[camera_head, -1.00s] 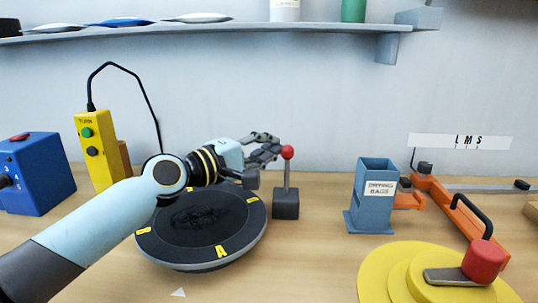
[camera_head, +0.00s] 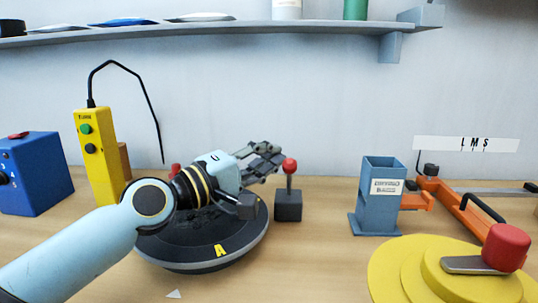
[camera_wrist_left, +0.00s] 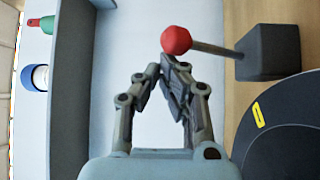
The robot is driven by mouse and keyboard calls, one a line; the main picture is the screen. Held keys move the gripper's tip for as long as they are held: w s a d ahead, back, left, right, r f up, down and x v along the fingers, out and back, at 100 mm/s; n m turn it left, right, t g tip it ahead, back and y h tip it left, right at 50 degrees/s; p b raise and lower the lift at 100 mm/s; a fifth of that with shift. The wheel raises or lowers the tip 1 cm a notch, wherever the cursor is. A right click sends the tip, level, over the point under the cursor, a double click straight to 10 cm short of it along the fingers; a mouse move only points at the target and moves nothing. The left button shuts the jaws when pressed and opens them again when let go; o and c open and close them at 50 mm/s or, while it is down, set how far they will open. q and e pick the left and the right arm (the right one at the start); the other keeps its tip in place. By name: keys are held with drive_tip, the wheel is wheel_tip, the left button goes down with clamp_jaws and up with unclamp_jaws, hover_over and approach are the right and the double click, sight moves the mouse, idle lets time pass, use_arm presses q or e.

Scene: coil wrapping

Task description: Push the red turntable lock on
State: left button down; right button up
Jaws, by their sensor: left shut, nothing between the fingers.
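The red ball knob (camera_head: 290,165) sits on a short grey stem above a dark block (camera_head: 288,206), right of the black turntable (camera_head: 205,255). It also shows in the left wrist view (camera_wrist_left: 176,40), with its stem and block (camera_wrist_left: 268,52). My left gripper (camera_head: 280,153) reaches over the turntable from the left. Its fingers are shut and empty, with the tips right beside the knob. In the left wrist view the fingertips (camera_wrist_left: 168,66) lie close to the knob; I cannot tell whether they touch. My right gripper is not in view.
A yellow button box (camera_head: 97,160) and blue box (camera_head: 35,175) stand at left. A blue-grey dispenser (camera_head: 381,195), an orange-framed tool (camera_head: 460,205) and stacked yellow discs (camera_head: 400,270) are at right. Part of a red thing (camera_head: 175,169) shows behind my arm. A shelf (camera_head: 250,33) runs above.

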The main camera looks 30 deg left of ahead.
use_arm(q)
drive_tip(key=shift+s+f, duration=0.15)
idle(0.4)
wheel_tip(320, 180, up, 10)
idle(0.8)
